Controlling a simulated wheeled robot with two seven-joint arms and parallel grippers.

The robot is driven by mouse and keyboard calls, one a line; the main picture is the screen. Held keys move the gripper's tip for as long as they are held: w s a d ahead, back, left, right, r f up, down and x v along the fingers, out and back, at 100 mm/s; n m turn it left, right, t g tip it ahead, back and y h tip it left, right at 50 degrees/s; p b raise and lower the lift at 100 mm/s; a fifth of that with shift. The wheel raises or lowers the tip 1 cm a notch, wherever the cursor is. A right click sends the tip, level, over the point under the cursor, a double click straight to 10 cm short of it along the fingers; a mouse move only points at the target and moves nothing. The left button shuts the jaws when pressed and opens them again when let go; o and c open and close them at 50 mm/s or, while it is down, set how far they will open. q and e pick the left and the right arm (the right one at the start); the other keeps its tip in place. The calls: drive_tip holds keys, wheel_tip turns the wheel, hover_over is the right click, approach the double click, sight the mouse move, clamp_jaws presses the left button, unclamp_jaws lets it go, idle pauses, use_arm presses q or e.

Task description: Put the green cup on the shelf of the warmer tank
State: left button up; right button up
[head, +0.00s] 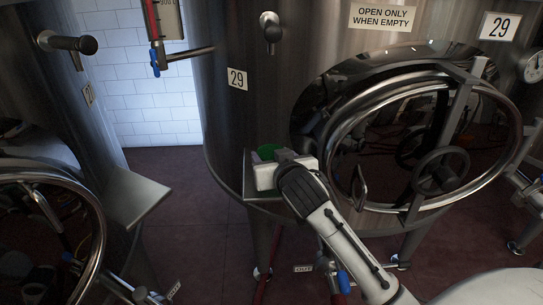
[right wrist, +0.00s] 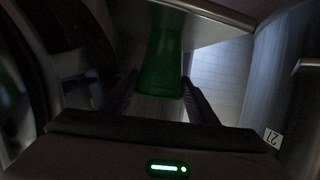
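The green cup (head: 268,152) shows at the left side of the tank marked 29 (head: 235,120), just above the small metal shelf (head: 247,185) there. My right gripper (head: 274,160) reaches over this shelf with the cup between its fingers. In the right wrist view, the cup (right wrist: 161,60) fills the gap between the two dark fingers, which appear to touch its sides. My gripper hides its lower part in the head view, so I cannot tell whether it rests on the shelf. A grey plate edge (right wrist: 215,25) shows beside it. My left gripper is not in view.
A second tank (head: 70,130) with its own bare shelf (head: 137,195) stands at the left. The round hatch ring (head: 335,150) of tank 29 is close to my right arm. A dial gauge (head: 534,67) is at the far right; its reading is too small. A valve pipe (head: 190,53) sticks out above.

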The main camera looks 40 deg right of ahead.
drive_tip(key=o, duration=0.4)
drive_tip(key=shift+c, duration=0.2)
drive_tip(key=shift+r, duration=0.15)
drive_tip(key=v, duration=1.1)
drive_tip(key=s+a+f+n+g+y, duration=0.1)
drive_tip(key=s+a+f+n+y, duration=0.15)
drive_tip(key=f, duration=0.35)
drive_tip(key=s+a+f+n+y, duration=0.1)
drive_tip(key=a+f, duration=0.2)
drive_tip(key=f, duration=0.4)
drive_tip(key=s+a+f+n+g+y, duration=0.1)
drive_tip(key=a+f, duration=0.2)
drive_tip(key=f, duration=0.3)
drive_tip(key=s+a+f+n+g+y, duration=0.1)
drive_tip(key=s+a+f, duration=0.2)
drive_tip(key=s+f, duration=0.3)
drive_tip(key=s+a+f+g+y, duration=0.1)
drive_tip(key=s+a+f+y, duration=0.1)
drive_tip(key=s+a+f, duration=0.2)
drive_tip(key=s+f, duration=0.3)
drive_tip(key=f, duration=0.2)
drive_tip(key=shift+s+n+p, duration=0.3)
drive_tip(key=shift+s+n, duration=0.05)
